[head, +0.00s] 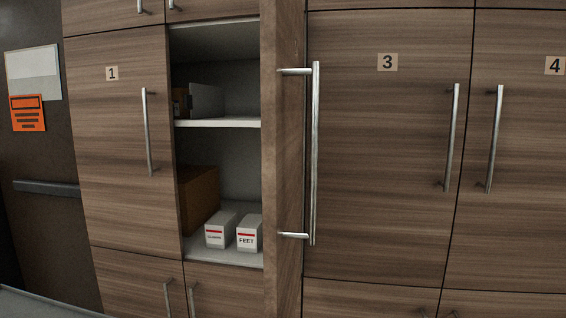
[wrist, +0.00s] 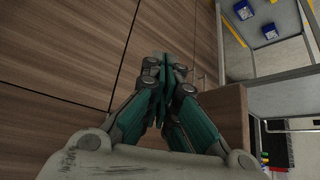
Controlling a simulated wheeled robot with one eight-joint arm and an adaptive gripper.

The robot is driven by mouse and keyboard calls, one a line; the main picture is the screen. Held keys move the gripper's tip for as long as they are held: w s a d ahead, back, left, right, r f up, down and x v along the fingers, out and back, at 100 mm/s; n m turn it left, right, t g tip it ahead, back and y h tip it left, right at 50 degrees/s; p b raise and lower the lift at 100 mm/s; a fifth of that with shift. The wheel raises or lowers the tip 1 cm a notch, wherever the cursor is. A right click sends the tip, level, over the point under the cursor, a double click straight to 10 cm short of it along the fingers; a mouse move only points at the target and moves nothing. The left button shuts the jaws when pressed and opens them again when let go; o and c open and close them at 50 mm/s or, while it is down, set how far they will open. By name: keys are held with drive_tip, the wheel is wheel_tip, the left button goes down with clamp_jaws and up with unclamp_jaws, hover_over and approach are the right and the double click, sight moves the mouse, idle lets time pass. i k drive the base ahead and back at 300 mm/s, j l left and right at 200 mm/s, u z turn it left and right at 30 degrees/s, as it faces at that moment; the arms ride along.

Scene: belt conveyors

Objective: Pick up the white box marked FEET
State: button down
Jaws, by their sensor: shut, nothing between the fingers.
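The white box marked FEET (head: 248,234) stands on the lower shelf of the open cabinet, near its front edge, in the head view. It has a red stripe above the lettering. My gripper (wrist: 168,68) shows in the wrist view with its teal fingers shut together and nothing between them. Wooden cabinet fronts are beside it. The FEET box is not visible in the wrist view, and my gripper is not visible in the head view.
A second white box (head: 220,229) stands just left of the FEET box. A brown box (head: 199,198) is behind them at the left. The open door (head: 286,160), with a long metal handle (head: 315,150), stands out at the opening's right. The upper shelf (head: 218,123) holds items.

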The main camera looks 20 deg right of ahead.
sight(249, 232)
drive_tip(key=k, duration=0.15)
drive_tip(key=k+j+u, duration=0.15)
drive_tip(key=u, duration=0.3)
drive_tip(key=i+j+u, duration=0.2)
drive_tip(key=i+u, duration=0.65)
drive_tip(key=i+z, duration=0.3)
drive_tip(key=i+j+z, duration=0.25)
drive_tip(key=k+l, duration=0.05)
drive_tip(key=k, duration=0.05)
